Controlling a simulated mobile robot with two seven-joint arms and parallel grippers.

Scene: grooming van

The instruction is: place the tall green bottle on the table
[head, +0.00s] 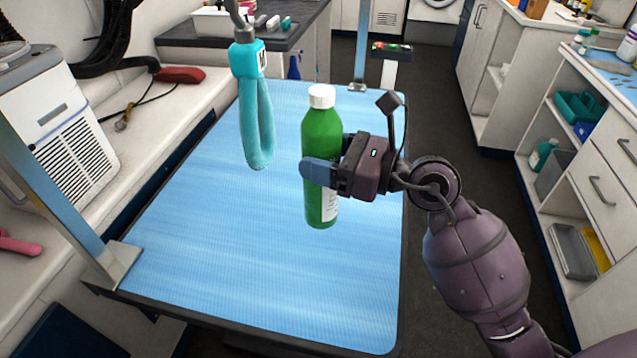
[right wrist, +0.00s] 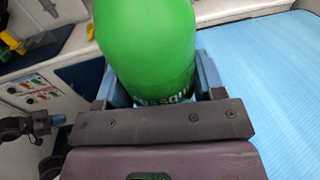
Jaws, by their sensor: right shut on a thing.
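The tall green bottle (head: 321,200) has a white cap and a white label, and it is upright. My right gripper (head: 322,168) is shut around its middle from the right. In the right wrist view the green bottle (right wrist: 145,45) fills the space between the two blue fingers of the right gripper (right wrist: 155,82). The table (head: 200,260) has a blue ribbed top. The bottle shows in front of the tabletop, and I cannot tell for sure whether its base touches it.
A teal loop (head: 258,125) hangs over the table, left of the bottle. A metal post (head: 60,190) stands at the table's left corner and another (head: 362,45) at the far end. The tabletop's near part is clear. Shelves (head: 570,180) stand at the right.

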